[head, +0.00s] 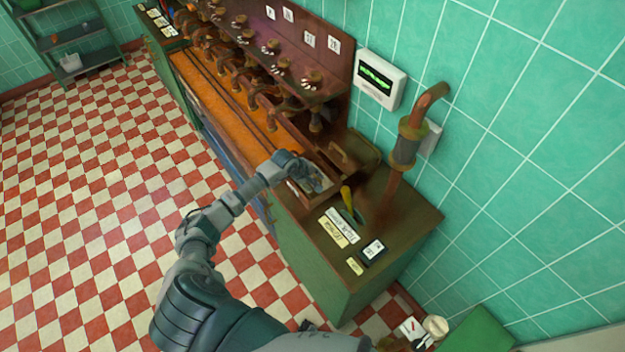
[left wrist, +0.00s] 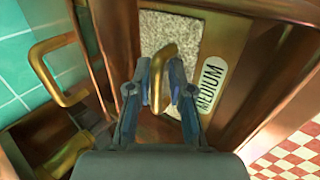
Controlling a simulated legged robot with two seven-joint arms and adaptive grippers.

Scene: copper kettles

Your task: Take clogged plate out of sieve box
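The clogged plate (left wrist: 200,38) shows in the left wrist view as a speckled grey-beige panel in the brown frame of the sieve box (left wrist: 235,35). A label reading MEDIUM sits beside it. A brass handle (left wrist: 167,52) stands up in front of the plate. My left gripper (left wrist: 160,75) has one finger on each side of this handle, and the fingers look closed in on it. In the head view my left gripper (head: 308,178) is at the box at the near end of the machine, and hides much of the plate. My right gripper is not in view.
A second brass handle (left wrist: 62,70) rises at the left of the wrist view. In the head view, a yellow lever (head: 347,198) and several labels are on the green cabinet (head: 330,268). A copper pipe (head: 408,140) rises beside the tiled wall. The checkered floor at left is clear.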

